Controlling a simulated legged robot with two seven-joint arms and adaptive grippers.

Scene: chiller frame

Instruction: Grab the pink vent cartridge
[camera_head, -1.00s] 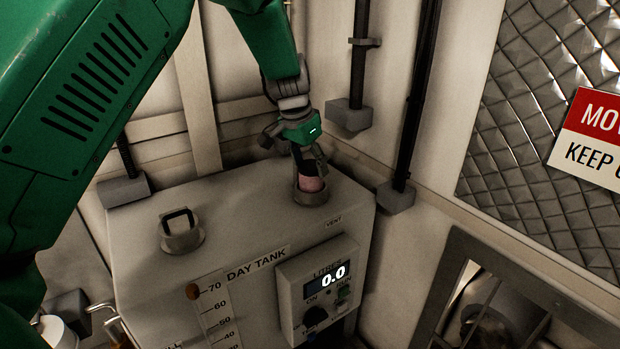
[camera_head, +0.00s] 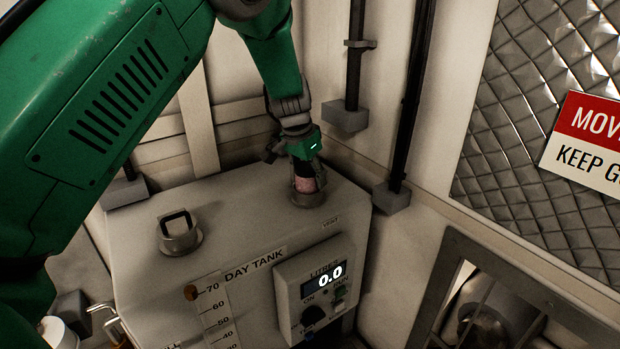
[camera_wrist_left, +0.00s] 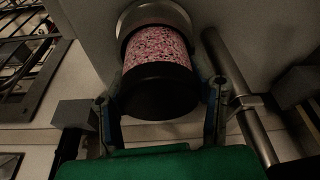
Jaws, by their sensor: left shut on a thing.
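The pink vent cartridge (camera_head: 305,184) stands in the round vent collar (camera_head: 308,198) on top of the day tank. In the left wrist view the cartridge (camera_wrist_left: 158,55) shows a speckled pink body with a black end cap, and its far end sits at a metal ring (camera_wrist_left: 152,14). My left gripper (camera_head: 303,165) comes down from above and is shut on the cartridge. In the wrist view the fingers of my left gripper (camera_wrist_left: 161,100) lie on either side of the black cap. My right gripper is not in view.
The day tank (camera_head: 230,220) has a capped filler neck (camera_head: 179,235) on its top left and a display box (camera_head: 318,285) on its front. Dark vertical pipes (camera_head: 410,100) run down the wall behind. A red-and-white sign (camera_head: 590,135) hangs at the right.

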